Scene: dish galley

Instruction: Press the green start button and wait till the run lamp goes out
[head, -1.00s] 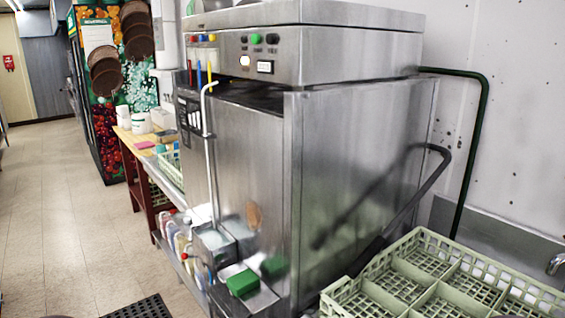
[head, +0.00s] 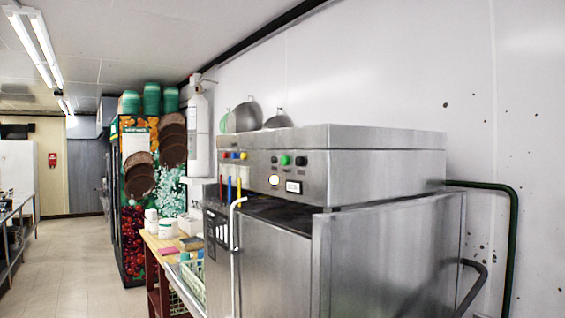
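The steel dish machine (head: 385,235) stands at the right of the head view, with its control panel on the upper front. The green start button (head: 285,160) sits on that panel between two dark buttons. A round lamp (head: 274,180) below it glows pale white-yellow; I take it for the run lamp. A small white label or display (head: 293,187) is beside the lamp. Nothing touches the button. Neither of my grippers shows in this view.
A curved dark handle (head: 474,285) is at the machine's right side, with a green pipe (head: 512,240) along the wall. A wooden-topped table (head: 160,242) with tubs and a green basket (head: 192,278) stands left of the machine. The floor (head: 75,265) at left is clear.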

